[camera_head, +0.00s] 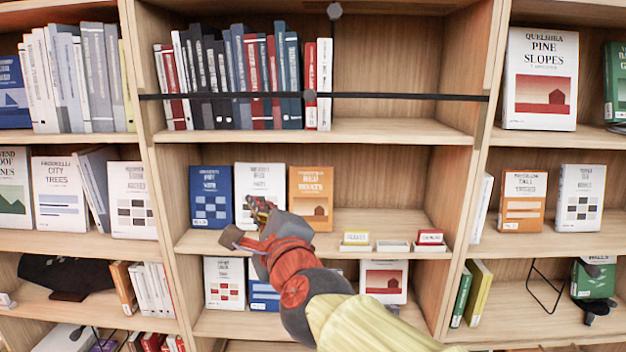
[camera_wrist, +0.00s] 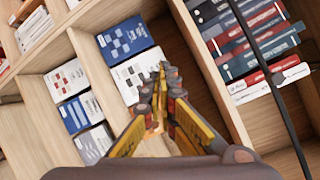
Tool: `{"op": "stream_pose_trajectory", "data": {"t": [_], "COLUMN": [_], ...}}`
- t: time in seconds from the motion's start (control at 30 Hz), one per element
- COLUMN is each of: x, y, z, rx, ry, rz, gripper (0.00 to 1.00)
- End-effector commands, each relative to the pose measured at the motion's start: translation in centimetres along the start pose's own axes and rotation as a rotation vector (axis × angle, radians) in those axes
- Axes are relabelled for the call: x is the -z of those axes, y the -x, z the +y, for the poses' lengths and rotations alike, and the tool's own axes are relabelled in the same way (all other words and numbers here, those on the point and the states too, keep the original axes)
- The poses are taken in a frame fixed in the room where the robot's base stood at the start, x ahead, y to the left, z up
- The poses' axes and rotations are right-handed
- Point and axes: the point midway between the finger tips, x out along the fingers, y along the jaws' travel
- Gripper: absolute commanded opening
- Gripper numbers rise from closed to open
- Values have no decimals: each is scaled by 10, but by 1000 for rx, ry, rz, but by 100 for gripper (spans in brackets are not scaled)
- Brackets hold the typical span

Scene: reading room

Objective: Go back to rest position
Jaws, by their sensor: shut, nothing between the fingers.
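My gripper (camera_head: 262,212) reaches in front of the middle bay's central shelf, before a white book (camera_head: 260,185) whose lower part it hides. In the wrist view my gripper's fingers (camera_wrist: 165,75) are together with nothing between them. They point toward the white book (camera_wrist: 139,72). I cannot tell whether they touch it. A blue book (camera_head: 210,197) stands left of it and an orange book (camera_head: 310,198) right of it. The blue book also shows in the wrist view (camera_wrist: 125,38).
A dark bar (camera_head: 400,97) crosses the upper shelf in front of a row of books (camera_head: 230,75). Small labelled holders, yellow (camera_head: 356,239) and red (camera_head: 430,238), and a plain one (camera_head: 393,246) sit on the central shelf's right. Vertical panels (camera_head: 460,190) divide the bays.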

Motion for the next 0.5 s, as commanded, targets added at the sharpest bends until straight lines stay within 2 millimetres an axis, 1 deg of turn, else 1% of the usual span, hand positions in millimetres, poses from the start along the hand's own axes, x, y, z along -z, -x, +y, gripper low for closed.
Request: {"op": "stream_pose_trajectory", "data": {"t": [0.03, 0.07, 0.1, 0.17, 0.2, 0.27, 0.3, 0.37, 0.4, 0.47, 0.5], "x": [-3, -2, 2, 16, 28, 49, 65, 90, 107, 134, 152], "y": [9, 16, 26, 46, 61, 84, 100, 126, 143, 170, 188], "z": [25, 43, 67, 102, 123, 151, 167, 190, 203, 222, 233], "rx": [-82, -135, -205, -310, -377, -470, -530, -617, -675, -762, -819], "ry": [158, 266, 411, 624, 755, 929, 1035, 1175, 1258, 1368, 1432], "rz": [-37, -62, -97, -151, -188, -240, -274, -323, -355, -400, -428], "gripper": [0, 0, 0, 0, 0, 0, 0, 0, 0, 0, 0]}}
